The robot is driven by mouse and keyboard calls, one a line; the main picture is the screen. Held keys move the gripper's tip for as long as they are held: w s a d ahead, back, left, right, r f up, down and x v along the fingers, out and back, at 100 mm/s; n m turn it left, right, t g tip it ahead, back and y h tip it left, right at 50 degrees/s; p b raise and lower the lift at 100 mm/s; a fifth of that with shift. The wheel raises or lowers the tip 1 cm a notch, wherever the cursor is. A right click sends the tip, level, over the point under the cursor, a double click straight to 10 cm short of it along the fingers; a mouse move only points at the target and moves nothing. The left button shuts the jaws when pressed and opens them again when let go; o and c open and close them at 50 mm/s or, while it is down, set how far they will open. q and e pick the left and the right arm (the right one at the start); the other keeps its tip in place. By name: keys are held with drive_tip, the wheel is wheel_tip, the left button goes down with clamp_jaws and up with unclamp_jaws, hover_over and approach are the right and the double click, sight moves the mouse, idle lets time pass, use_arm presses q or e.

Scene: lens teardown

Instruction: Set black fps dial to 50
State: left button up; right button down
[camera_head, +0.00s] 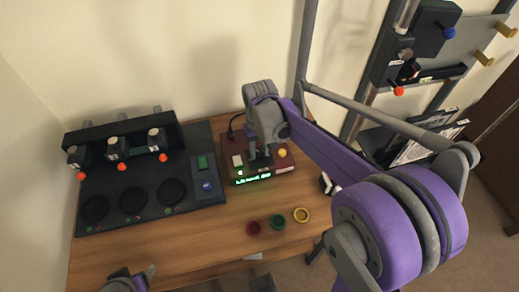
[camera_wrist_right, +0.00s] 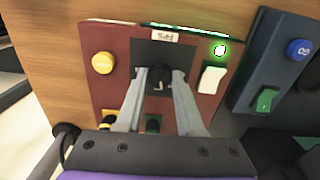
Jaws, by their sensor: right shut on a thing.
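The black fps dial (camera_wrist_right: 159,78) sits on a black square of the dark red control box (camera_wrist_right: 112,38), under a white label that appears upside down. My right gripper (camera_wrist_right: 158,84) is shut on the dial, one finger on each side. In the head view my right gripper (camera_head: 260,154) reaches down onto the red box (camera_head: 232,151) and hides the dial. A green lit display (camera_head: 254,177) runs along the box's front edge; its text is too small to read surely. My left gripper (camera_head: 130,279) is at the bottom left, far from the box; its jaws are unclear.
The box also carries a yellow button (camera_wrist_right: 103,63), a white switch (camera_wrist_right: 212,78) and a green light (camera_wrist_right: 220,50). A blue-grey panel (camera_head: 204,167) stands left of it. Red, green and yellow rings (camera_head: 301,214) lie in front on the wooden table (camera_head: 180,240).

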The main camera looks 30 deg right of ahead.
sight(260, 154)
drive_tip(key=n, duration=0.5)
drive_tip(key=shift+n, duration=0.3)
idle(0.4)
drive_tip(key=c, duration=0.5)
unclamp_jaws()
wheel_tip(260, 154, up, 11)
drive_tip(key=shift+f+p, duration=0.1)
drive_tip(key=shift+p, duration=0.6)
